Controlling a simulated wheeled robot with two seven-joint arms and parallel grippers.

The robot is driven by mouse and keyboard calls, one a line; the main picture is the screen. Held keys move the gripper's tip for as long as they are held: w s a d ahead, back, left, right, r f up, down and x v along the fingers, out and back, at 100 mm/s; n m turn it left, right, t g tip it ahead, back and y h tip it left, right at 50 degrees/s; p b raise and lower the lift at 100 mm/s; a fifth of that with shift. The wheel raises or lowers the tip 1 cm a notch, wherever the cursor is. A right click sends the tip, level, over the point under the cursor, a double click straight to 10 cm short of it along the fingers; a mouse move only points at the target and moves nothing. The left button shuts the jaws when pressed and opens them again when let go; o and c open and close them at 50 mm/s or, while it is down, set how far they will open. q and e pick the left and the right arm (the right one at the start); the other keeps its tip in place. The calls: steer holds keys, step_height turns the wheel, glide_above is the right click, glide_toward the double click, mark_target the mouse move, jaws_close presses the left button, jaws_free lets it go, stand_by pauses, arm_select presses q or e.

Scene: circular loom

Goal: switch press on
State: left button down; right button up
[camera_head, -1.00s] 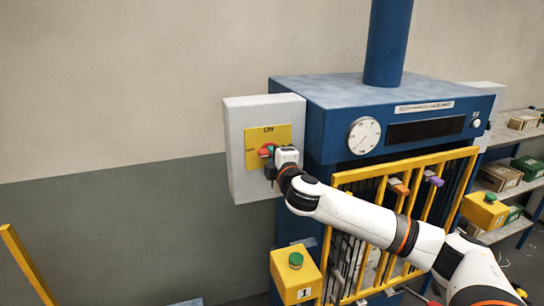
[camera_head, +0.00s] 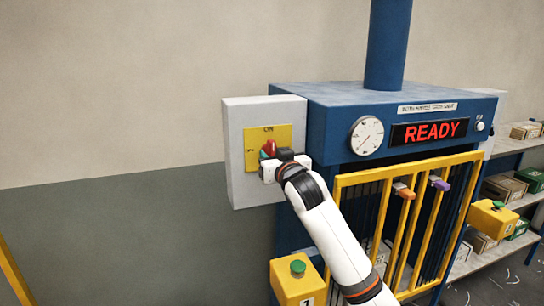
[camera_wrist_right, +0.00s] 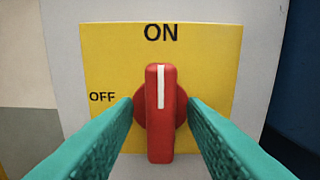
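The red rotary switch (camera_head: 269,147) sits on a yellow plate (camera_head: 283,135) on a grey box (camera_head: 235,150) left of the blue press (camera_head: 330,100). In the right wrist view, the red switch handle (camera_wrist_right: 160,110) stands upright and its white line points up at ON. My right gripper (camera_head: 267,158) shows at the switch in the head view. The press display (camera_head: 430,132) is lit and reads READY. My left gripper is out of view.
A yellow gate (camera_head: 390,176) with an orange and a purple handle fronts the press. Yellow boxes with green buttons stand left (camera_head: 297,282) and right (camera_head: 492,217) of it. Shelves with boxes (camera_head: 505,188) are at the right.

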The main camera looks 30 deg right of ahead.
steer(key=shift+s, duration=0.1)
steer(key=v, duration=0.6)
steer(key=shift+s+p, duration=0.3)
steer(key=shift+p, duration=0.15)
steer(key=shift+a, duration=0.1)
